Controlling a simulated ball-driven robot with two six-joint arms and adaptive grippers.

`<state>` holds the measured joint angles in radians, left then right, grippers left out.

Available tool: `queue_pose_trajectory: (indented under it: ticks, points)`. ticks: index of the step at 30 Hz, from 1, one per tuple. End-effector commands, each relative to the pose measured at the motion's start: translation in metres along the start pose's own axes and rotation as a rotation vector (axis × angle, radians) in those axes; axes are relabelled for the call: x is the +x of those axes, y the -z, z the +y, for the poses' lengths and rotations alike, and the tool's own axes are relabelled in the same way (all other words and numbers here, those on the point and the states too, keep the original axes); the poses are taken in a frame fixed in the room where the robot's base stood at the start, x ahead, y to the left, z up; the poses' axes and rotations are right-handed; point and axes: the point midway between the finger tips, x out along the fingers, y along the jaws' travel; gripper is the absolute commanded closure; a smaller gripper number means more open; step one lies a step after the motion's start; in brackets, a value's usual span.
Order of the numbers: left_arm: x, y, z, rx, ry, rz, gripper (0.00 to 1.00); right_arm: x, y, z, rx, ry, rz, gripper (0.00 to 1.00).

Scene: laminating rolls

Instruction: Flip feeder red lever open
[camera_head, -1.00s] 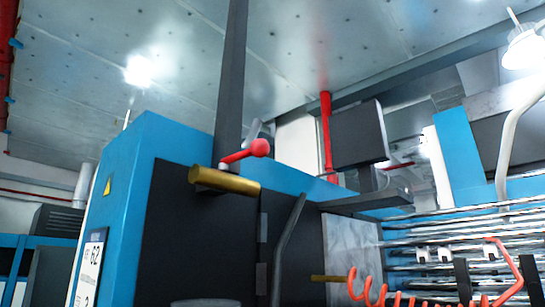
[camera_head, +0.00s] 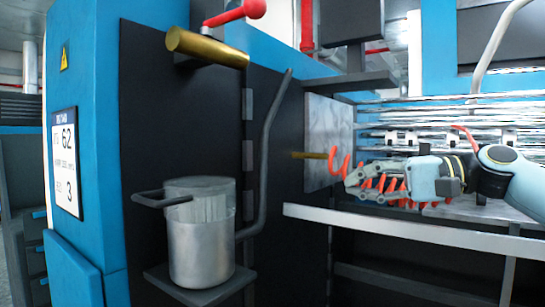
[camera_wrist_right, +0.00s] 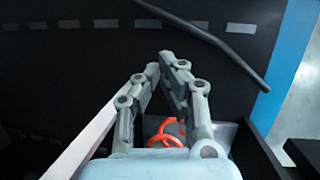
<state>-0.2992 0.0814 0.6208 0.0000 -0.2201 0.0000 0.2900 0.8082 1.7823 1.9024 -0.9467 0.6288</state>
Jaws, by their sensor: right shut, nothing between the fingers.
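A red lever (camera_head: 237,12) with a round knob sits at the top of the blue and black machine in the head view, just above a brass cylinder (camera_head: 207,48). My right gripper (camera_head: 348,185) is far to the right of the lever and lower, in front of an orange coiled hose (camera_head: 337,163). Its fingers are shut with nothing between them. In the right wrist view the fingertips (camera_wrist_right: 168,62) point toward a dark panel, and the orange coil (camera_wrist_right: 172,128) shows beyond the fingers. The lever does not show there. My left gripper is not in view.
A metal canister (camera_head: 202,245) stands on a small shelf at the machine's front. A bent dark bar (camera_head: 268,135) rises beside it. Shiny rollers (camera_head: 440,110) lie behind my right arm, and a pale rail (camera_head: 400,228) runs below it.

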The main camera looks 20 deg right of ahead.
Motion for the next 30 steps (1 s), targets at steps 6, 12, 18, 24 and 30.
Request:
queue_pose_trajectory:
  ticks: [6, 12, 18, 24, 30]
  points:
    - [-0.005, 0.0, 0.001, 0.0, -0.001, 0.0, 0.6, -0.037, -0.037, -0.14, 0.1, 0.185, -0.193, 1.0]
    - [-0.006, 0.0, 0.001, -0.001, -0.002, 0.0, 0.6, -0.058, -0.061, -0.191, 0.155, 0.246, -0.296, 1.0]
    - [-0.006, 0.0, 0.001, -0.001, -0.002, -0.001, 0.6, -0.06, -0.064, -0.197, 0.165, 0.255, -0.311, 1.0]
    - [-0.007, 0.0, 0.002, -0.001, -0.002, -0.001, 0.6, -0.059, -0.064, -0.197, 0.164, 0.255, -0.31, 1.0]
    - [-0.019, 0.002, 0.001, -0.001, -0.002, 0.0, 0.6, -0.045, -0.069, -0.205, 0.164, 0.26, -0.313, 1.0]
